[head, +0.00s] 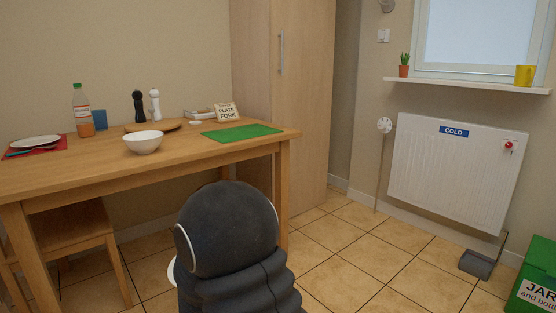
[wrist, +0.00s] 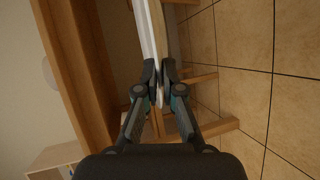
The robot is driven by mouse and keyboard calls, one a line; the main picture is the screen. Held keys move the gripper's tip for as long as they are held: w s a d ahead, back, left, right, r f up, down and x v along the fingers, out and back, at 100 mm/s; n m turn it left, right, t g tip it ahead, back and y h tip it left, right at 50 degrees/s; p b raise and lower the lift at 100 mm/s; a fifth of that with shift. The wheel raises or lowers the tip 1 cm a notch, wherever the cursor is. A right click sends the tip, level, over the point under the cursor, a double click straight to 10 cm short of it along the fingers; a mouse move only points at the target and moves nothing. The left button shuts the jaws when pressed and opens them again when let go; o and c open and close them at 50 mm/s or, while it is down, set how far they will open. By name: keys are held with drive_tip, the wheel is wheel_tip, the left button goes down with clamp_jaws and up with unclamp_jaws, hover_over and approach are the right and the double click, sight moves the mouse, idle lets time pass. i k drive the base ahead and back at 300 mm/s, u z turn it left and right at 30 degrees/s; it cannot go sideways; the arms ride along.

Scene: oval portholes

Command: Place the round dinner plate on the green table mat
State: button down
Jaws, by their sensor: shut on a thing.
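The green table mat (head: 242,134) lies flat and bare at the right end of the wooden table in the head view. My gripper (wrist: 159,72) is shut on the rim of a white plate (wrist: 150,28), which shows nearly edge-on in the wrist view. In the head view a small white sliver (head: 171,273), likely this plate, shows left of my dark arm, low in front of the table. My arm hides the rest of the plate and my gripper there. The plate is apart from the mat.
A white bowl (head: 143,142) stands left of the mat. A sign (head: 227,112) stands behind it. A stool (head: 75,225) stands below.

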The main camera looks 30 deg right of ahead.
sight(237, 133)
drive_tip(key=z, duration=0.2)
drive_tip(key=k, duration=0.3)
drive_tip(key=z, duration=1.4)
drive_tip(key=i, duration=1.45)
drive_tip(key=u, duration=0.45)
